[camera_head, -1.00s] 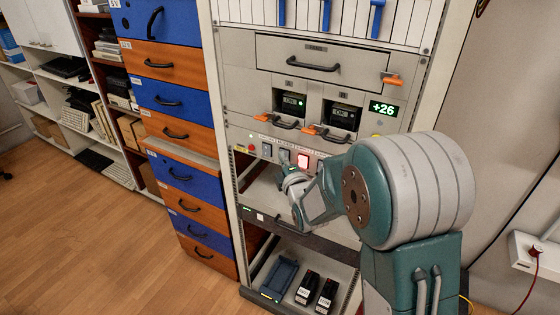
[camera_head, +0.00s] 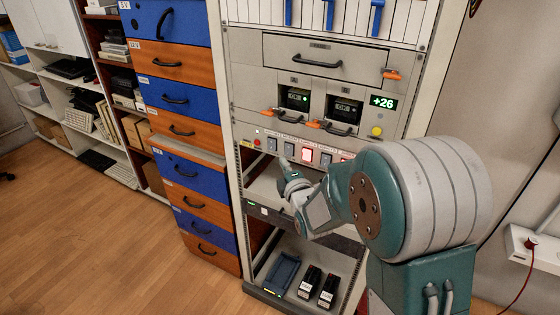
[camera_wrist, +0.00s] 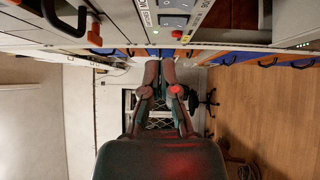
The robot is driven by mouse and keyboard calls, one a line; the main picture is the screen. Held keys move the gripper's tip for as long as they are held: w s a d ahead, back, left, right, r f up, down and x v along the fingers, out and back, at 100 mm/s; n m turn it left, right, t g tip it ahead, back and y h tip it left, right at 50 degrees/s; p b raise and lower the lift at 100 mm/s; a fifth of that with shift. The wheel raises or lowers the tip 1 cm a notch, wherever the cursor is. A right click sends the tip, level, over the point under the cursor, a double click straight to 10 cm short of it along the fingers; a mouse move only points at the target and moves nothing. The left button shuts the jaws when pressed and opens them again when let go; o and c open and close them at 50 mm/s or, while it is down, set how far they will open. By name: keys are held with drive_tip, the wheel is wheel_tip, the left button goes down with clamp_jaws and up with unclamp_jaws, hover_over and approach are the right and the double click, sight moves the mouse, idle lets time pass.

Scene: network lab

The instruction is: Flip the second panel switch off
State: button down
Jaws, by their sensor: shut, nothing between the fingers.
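A row of rocker switches sits on the light grey rack panel. In the head view, the second switch from the left (camera_head: 289,149) is grey and unlit, beside the first switch (camera_head: 272,144). The third switch (camera_head: 307,155) glows red. My gripper (camera_head: 284,164) is just below the second switch in this view, its fingertips small and partly hidden by the wrist. In the wrist view my gripper (camera_wrist: 159,66) is shut and empty, its fingers pointing toward the panel's lower edge. The first switch (camera_wrist: 173,20) shows just beyond them. I cannot tell whether the fingertips touch the panel.
A red button (camera_head: 257,142) is left of the switches. Black drawer handles with orange levers (camera_head: 313,124) project above them. An open shelf bay lies below the switch panel. A blue and orange drawer cabinet (camera_head: 183,130) stands close on the left.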

drive_tip(key=v, duration=0.7)
drive_tip(key=shift+a+r, duration=0.15)
drive_tip(key=shift+r, duration=0.3)
drive_tip(key=shift+s+d, duration=0.1)
drive_tip(key=shift+d, duration=0.15)
